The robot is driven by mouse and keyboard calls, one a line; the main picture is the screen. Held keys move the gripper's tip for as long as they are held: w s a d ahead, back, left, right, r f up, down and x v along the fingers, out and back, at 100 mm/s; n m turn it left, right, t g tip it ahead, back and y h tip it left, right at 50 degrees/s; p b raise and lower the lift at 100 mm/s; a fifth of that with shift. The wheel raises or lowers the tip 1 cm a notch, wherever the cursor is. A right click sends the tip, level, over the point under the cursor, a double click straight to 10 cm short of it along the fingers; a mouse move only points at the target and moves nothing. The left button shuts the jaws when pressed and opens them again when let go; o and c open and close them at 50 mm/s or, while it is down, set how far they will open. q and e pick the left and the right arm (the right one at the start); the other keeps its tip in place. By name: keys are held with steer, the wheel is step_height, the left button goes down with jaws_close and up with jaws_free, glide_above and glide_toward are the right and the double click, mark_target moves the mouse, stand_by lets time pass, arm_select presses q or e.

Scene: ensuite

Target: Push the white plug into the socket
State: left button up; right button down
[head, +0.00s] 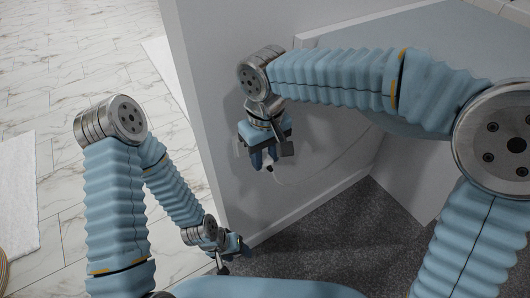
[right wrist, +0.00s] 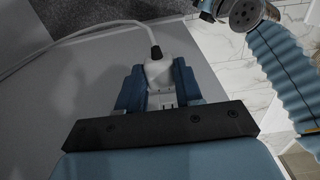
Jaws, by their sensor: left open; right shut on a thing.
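The white plug (right wrist: 159,72) is between the two blue fingers of my right gripper (right wrist: 160,88) in the right wrist view. Its white cable leaves through a dark collar. In the head view my right gripper (head: 264,162) points down beside the light wall, shut on the plug (head: 268,168), which is mostly covered by the fingers. I cannot make out the socket in either view. A small white slotted part shows just below the plug in the right wrist view; I cannot tell what it belongs to. My left gripper (head: 232,252) is low, open and apart from the plug.
The light wall (head: 205,90) stands close to both grippers, with a skirting board along its base. The white cable (head: 312,183) loops right towards a grey panel. Dark carpet (head: 330,235) lies below; marble tiles (head: 50,90) and a white mat (head: 18,190) are left.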

steer(key=shift+w+a+p, duration=0.5)
steer(key=shift+w+p, duration=0.05)
steer(key=shift+w, duration=0.15)
steer(key=shift+w+a+p, duration=0.5)
steer(key=shift+w, duration=0.15)
stand_by(0.6)
steer(key=shift+s+d+b, duration=0.25)
steer(key=shift+s+b, duration=0.05)
steer(key=shift+s, duration=0.05)
steer(key=shift+s+d+b, duration=0.45)
steer(key=shift+s+d, duration=0.3)
steer(key=shift+s, duration=0.3)
steer(key=shift+s+d+b, duration=0.4)
steer(key=shift+s+d, duration=0.3)
steer(key=shift+s, duration=0.3)
steer(key=shift+w, duration=0.1)
steer(key=shift+w+a+p, duration=0.45)
steer(key=shift+w, duration=0.1)
steer(key=shift+w+a, duration=0.25)
steer(key=shift+w, duration=0.15)
steer(key=shift+p, duration=0.4)
